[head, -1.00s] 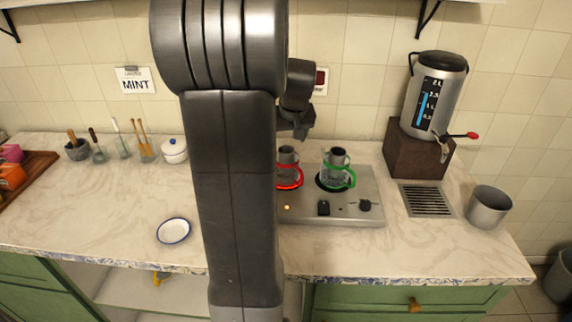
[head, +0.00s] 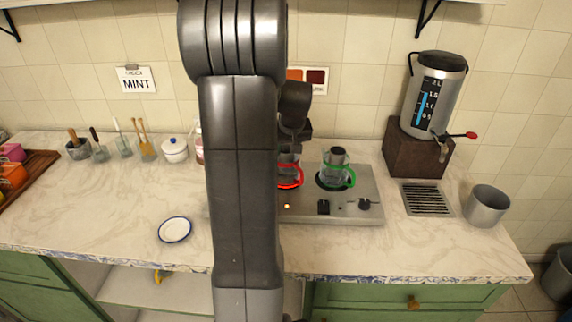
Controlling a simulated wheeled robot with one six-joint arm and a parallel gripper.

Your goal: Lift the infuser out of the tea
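Two glass teapots stand on a grey two-burner stove. The right teapot (head: 335,176) has a green handle, and a dark grey cylinder (head: 338,154), probably its infuser or lid, shows at its top. The left teapot (head: 288,176) has a red handle and is partly hidden behind my arm. My gripper (head: 294,146) is low over the top of the red-handled teapot. Its fingers are small and dark there, so I cannot tell whether they are open, or whether they touch or hold the infuser. Tea inside the pots is hard to make out.
The stove (head: 360,212) has dark knobs and a lit orange lamp. A metal water urn (head: 436,95) on a brown block, a drain grate (head: 426,198) and a grey cup (head: 487,206) are at the right. A blue-rimmed saucer (head: 175,229) lies left, with clear counter around it.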

